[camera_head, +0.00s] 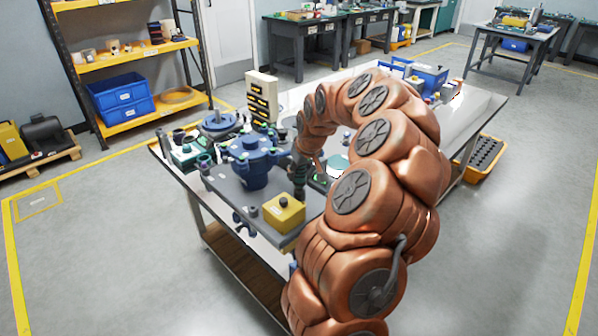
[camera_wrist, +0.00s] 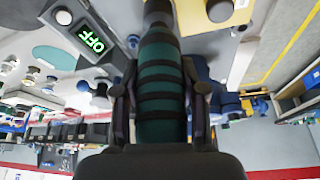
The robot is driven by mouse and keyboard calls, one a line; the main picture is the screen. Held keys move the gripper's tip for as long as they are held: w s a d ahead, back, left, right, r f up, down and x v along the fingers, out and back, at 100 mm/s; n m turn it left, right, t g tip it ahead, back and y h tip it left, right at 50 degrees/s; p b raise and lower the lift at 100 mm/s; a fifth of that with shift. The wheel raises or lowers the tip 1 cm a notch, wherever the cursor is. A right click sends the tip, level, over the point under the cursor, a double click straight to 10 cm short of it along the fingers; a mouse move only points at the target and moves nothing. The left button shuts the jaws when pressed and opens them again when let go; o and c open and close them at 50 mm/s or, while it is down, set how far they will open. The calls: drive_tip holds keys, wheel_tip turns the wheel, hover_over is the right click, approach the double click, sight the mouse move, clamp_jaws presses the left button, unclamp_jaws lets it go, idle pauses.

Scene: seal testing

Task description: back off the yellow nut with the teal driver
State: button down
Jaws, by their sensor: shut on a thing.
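The teal driver (camera_wrist: 162,85), a thick handle with dark bands, fills the middle of the wrist view. My gripper (camera_wrist: 160,95) is shut on it, one finger on each side. In the head view my gripper (camera_head: 298,160) is over the bench, with a dark tool end below it beside a yellow block (camera_head: 284,214). The yellow block (camera_wrist: 205,14) also shows at the top of the wrist view, with a dark round knob on it. I cannot make out a separate yellow nut. Whether the driver's tip touches anything is hidden.
A blue valve-like body (camera_head: 252,165) stands on the bench left of my gripper. A cream rack (camera_head: 262,98) stands behind. My arm covers the bench's right middle.

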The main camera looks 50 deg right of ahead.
drive_tip(key=shift+f+b, duration=0.8)
drive_tip(key=shift+f, duration=0.25)
idle(1.9)
drive_tip(key=shift+r+b, duration=0.25)
drive_tip(key=shift+b, duration=0.8)
idle(3.9)
